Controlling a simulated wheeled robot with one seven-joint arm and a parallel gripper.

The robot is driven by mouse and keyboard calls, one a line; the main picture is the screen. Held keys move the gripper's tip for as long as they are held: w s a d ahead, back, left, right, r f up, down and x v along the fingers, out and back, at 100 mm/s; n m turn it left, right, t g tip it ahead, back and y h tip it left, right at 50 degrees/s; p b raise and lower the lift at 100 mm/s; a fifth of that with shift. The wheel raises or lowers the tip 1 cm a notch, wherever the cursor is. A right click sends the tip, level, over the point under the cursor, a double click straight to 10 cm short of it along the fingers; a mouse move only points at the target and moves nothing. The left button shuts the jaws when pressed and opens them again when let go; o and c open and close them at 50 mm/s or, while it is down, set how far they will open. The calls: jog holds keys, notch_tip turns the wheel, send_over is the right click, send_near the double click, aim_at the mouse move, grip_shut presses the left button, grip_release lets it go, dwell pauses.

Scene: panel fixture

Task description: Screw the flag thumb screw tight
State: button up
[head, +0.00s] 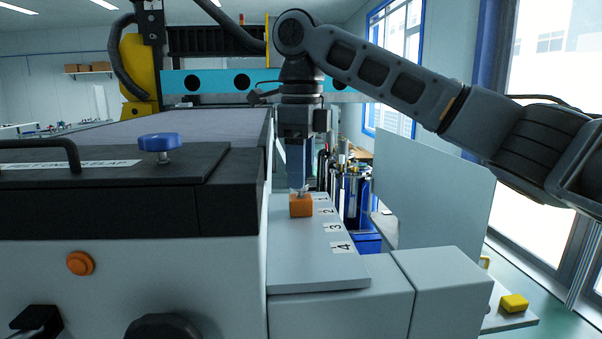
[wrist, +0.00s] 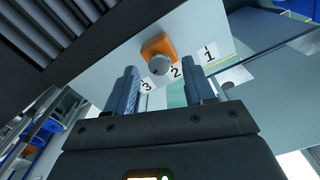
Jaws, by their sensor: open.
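An orange block (head: 300,207) sits on the grey ledge beside the number labels, close to label 2. A small grey screw head stands on top of it; in the wrist view this screw (wrist: 160,66) looks rounded, and I cannot make out a flag shape. The orange block also shows in the wrist view (wrist: 158,46). My gripper (head: 299,187) points down right above the block in the head view. In the wrist view its two fingers (wrist: 160,72) are apart, with the screw showing between and beyond their tips. Whether they touch it is unclear.
The grey ledge (head: 305,275) carries labels 1 to 4. A black lid (head: 110,180) with a blue knob (head: 160,142) and a handle rises to the left. A pale upright panel (head: 445,200) stands at the right. A yellow block (head: 514,303) lies low at the far right.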

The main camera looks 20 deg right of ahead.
notch_tip(320, 180, up, 7)
jog(key=shift+f, duration=0.15)
dwell(0.4)
